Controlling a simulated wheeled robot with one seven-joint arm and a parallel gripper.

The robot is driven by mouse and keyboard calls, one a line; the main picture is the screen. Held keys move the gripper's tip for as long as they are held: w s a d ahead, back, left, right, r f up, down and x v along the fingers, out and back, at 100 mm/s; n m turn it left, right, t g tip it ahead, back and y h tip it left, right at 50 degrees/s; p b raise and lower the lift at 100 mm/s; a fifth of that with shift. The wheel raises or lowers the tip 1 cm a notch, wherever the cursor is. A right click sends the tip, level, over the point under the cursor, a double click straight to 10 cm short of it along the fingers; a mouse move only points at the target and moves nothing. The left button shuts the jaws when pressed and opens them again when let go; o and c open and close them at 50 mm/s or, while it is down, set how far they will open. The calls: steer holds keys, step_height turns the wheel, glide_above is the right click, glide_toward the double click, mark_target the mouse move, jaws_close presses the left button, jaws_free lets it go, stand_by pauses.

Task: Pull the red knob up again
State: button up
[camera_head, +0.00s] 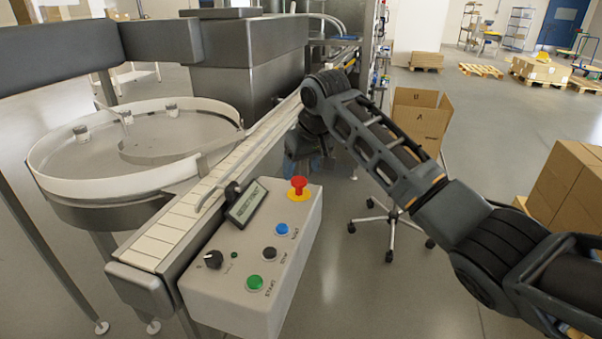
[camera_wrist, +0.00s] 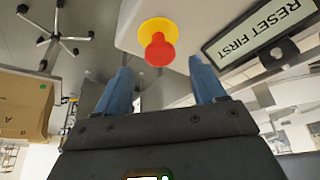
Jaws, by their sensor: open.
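The red knob (camera_head: 298,184) sits on a yellow base at the far right corner of the grey control box (camera_head: 230,297). In the wrist view the red knob (camera_wrist: 159,50) on its yellow disc appears between and just beyond the two blue fingertips (camera_wrist: 160,75), apart from both. My gripper (camera_head: 303,150) hangs beyond the box in the head view, mostly hidden by my arm. It is open and empty. A small display (camera_wrist: 268,32) beside the knob reads "RESET FIRST".
The box also carries a blue button (camera_head: 281,229), a black button (camera_head: 269,254), a green button (camera_head: 254,282) and a black dial (camera_head: 213,259). A conveyor (camera_head: 180,221) runs along its left side. An open carton (camera_head: 420,118) stands behind my arm.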

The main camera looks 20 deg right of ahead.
steer(key=v, duration=0.5)
stand_by(0.3)
